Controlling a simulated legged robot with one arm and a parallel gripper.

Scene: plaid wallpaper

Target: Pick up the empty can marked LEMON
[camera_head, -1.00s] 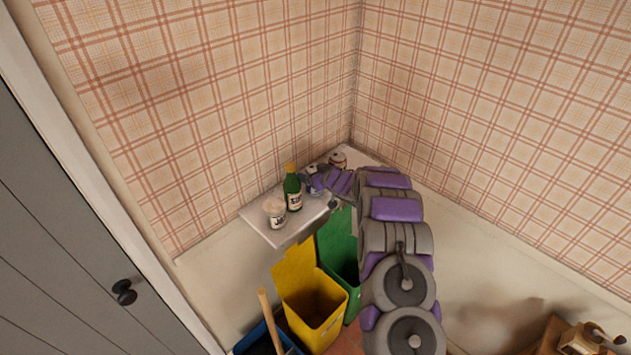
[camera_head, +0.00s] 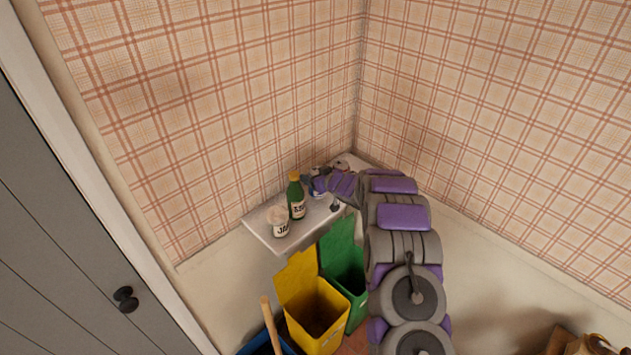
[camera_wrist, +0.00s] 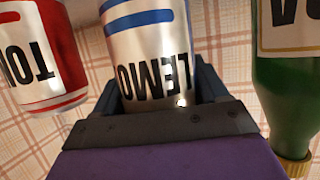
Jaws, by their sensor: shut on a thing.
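The silver can with a blue band and the word LEMON (camera_wrist: 147,45) fills the middle of the wrist view, upside down in that picture. My gripper (camera_wrist: 165,95) is shut on it, with a dark finger on either side of the can. In the head view my gripper (camera_head: 318,184) is over the white shelf (camera_head: 262,231), and it mostly hides the can. Whether the can touches the shelf cannot be told.
A green bottle (camera_head: 296,200) and a pale jar (camera_head: 279,224) stand left of my gripper. A red and silver can (camera_wrist: 38,50) is close by; another can top (camera_head: 342,166) shows behind my gripper. Yellow (camera_head: 298,279) and green (camera_head: 338,245) bins stand below the shelf.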

